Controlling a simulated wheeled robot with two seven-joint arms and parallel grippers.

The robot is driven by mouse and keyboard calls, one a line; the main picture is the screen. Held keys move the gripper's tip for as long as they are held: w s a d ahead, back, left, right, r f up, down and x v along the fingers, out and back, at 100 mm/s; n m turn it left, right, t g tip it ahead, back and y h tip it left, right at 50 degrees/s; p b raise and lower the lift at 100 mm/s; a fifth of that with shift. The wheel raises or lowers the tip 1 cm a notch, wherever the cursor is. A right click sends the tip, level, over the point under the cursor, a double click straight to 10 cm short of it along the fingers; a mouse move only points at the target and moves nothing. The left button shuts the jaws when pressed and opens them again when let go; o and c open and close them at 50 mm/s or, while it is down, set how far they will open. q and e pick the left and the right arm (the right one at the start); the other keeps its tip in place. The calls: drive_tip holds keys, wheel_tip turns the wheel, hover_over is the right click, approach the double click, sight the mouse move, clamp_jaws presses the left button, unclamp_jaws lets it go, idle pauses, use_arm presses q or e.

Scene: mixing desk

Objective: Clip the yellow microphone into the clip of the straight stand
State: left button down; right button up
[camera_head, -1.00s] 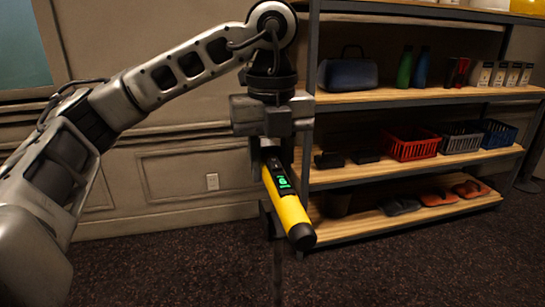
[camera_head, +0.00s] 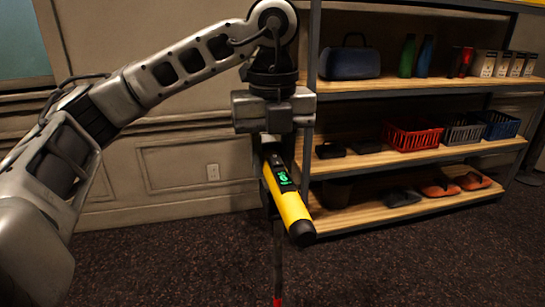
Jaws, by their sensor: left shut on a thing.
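The yellow microphone (camera_head: 288,205) has a black end and a small green-lit display. My left gripper (camera_head: 272,148) is shut on its upper part and holds it in the air, tilted with the black end down and to the right. The gripper's fingers are partly hidden. A thin dark upright pole (camera_head: 278,262) shows below the microphone, with a red part at the bottom edge of the picture. I cannot tell whether this is the straight stand, and no clip can be made out. My right gripper is not in view.
A shelf unit (camera_head: 460,83) stands behind and to the right, holding a blue bag (camera_head: 352,60), bottles, a red basket (camera_head: 411,136) and shoes. A panelled wall (camera_head: 190,175) is at the left. The dark carpet (camera_head: 170,265) in front looks clear.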

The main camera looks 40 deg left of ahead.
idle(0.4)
use_arm(q)
drive_tip(key=shift+w+a, duration=0.2)
drive_tip(key=shift+a, duration=0.05)
drive_tip(key=shift+r, duration=0.1)
idle(0.6)
drive_tip(key=shift+f, duration=0.2)
idle(0.4)
drive_tip(key=shift+f, duration=0.35)
drive_tip(key=shift+f+b, duration=0.4)
drive_tip(key=shift+b, duration=0.1)
